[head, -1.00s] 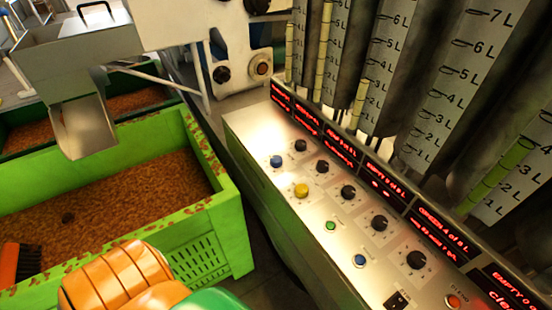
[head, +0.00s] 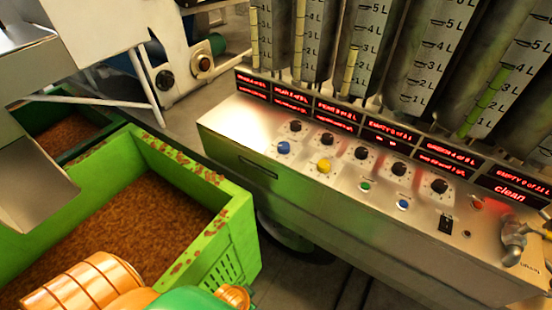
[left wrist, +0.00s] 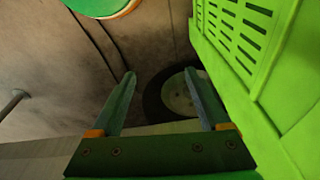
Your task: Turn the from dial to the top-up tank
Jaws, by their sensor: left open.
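The control panel (head: 262,138) stands at the right in the head view. Several black dials (head: 361,153) run in a row along its top, with coloured buttons in front of them. The dial labels are too small to read, so I cannot tell which is the from dial. Measuring tanks (head: 423,60) stand behind, above red displays (head: 391,138). My left gripper (left wrist: 162,88) is open and empty in the left wrist view, beside the green crate and above the floor. In the head view only my left arm shows, at the bottom. My right gripper is not in view.
A green crate (head: 205,195) of brown granules stands at the left, below a metal chute (head: 35,185). A drain tap (head: 514,240) is at the panel's right end. Dark floor lies between crate and panel. A wheel (left wrist: 180,95) shows beyond my fingers.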

